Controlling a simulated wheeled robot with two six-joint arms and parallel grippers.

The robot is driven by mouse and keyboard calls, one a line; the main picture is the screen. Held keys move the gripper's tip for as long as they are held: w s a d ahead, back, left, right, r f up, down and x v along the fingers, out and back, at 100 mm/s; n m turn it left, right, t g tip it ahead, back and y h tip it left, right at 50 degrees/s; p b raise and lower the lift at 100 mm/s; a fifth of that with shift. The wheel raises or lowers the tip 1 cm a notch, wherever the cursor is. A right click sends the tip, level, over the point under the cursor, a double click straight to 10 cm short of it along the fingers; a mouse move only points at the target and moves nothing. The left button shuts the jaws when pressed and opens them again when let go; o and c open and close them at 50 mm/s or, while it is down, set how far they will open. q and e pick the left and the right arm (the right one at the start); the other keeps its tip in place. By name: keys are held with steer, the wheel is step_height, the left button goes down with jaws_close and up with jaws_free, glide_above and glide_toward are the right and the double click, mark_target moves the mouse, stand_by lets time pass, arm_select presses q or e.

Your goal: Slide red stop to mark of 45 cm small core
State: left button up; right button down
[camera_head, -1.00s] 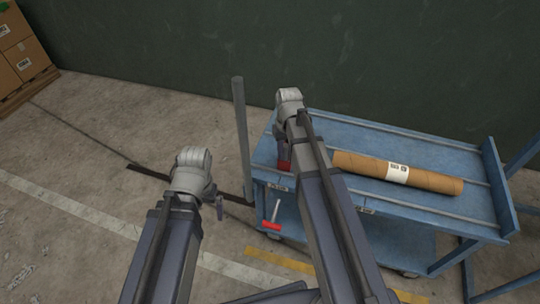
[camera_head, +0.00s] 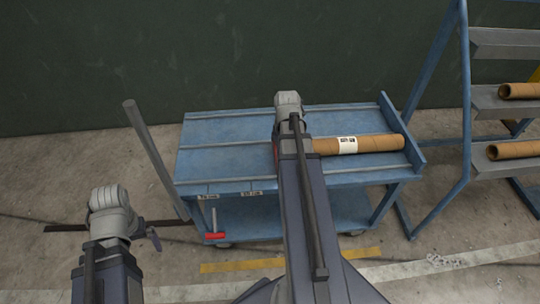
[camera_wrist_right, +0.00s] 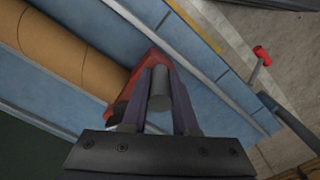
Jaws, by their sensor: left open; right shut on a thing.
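The red stop (camera_wrist_right: 124,104) shows in the right wrist view, between the jaws of my right gripper (camera_wrist_right: 158,88), which is shut on its grey post. In the head view my right arm hides most of it, leaving a sliver of red. A brown core (camera_head: 372,144) with a white label lies on the blue cart top (camera_head: 225,135), to the right of the stop; my arm hides its left end. It also shows in the right wrist view (camera_wrist_right: 67,45). Small labels (camera_head: 252,193) sit on the cart's front edge, unreadable. My left gripper (camera_head: 152,238) is open and empty, left of the cart.
A red-ended handle (camera_head: 214,236) hangs at the cart's front left. A grey post (camera_head: 155,160) stands beside the cart's left end. A blue rack (camera_head: 462,130) with more cores (camera_head: 515,150) stands at right. Floor at left is open.

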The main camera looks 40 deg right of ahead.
steer(key=shift+s+d, duration=0.25)
steer(key=shift+d, duration=0.1)
steer(key=c, duration=0.7)
jaws_free()
step_height(320, 180, up, 8)
steer(key=p, duration=0.8)
steer(key=shift+f, duration=0.1)
steer(key=shift+w+a, duration=0.1)
